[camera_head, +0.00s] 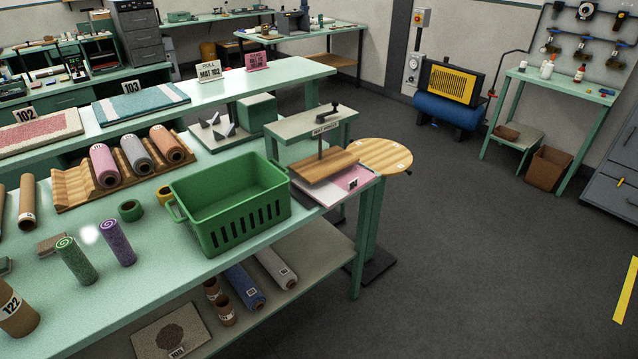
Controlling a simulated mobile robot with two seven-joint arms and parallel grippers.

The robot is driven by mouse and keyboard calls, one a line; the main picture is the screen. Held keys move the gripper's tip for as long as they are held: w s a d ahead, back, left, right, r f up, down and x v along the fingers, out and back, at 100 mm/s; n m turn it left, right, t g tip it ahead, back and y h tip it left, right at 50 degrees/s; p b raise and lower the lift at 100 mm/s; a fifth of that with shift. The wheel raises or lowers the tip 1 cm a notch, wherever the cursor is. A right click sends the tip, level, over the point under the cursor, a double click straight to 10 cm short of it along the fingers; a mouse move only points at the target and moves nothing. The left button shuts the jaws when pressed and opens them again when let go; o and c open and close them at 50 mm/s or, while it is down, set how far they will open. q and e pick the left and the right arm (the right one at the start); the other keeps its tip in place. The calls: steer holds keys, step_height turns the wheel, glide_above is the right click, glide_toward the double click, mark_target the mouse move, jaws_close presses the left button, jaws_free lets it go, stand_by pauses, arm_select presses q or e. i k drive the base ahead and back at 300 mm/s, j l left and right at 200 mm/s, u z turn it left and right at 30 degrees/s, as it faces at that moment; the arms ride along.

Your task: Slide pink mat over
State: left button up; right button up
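A pink and white mat (356,178) lies flat at the press at the right end of the green workbench. The press's wooden board (323,167) is above it and hides most of it; I cannot tell whether the board touches it. Neither of my grippers is in view.
A round wooden table (380,155) stands just right of the press. A green basket (228,205) sits left of the press. Upright green (77,262) and purple (118,243) rolls stand on the bench.

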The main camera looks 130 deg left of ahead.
mark_target(330, 190)
steer(key=u, duration=4.25)
steer(key=i+l+u, duration=0.1)
steer(key=i, duration=0.1)
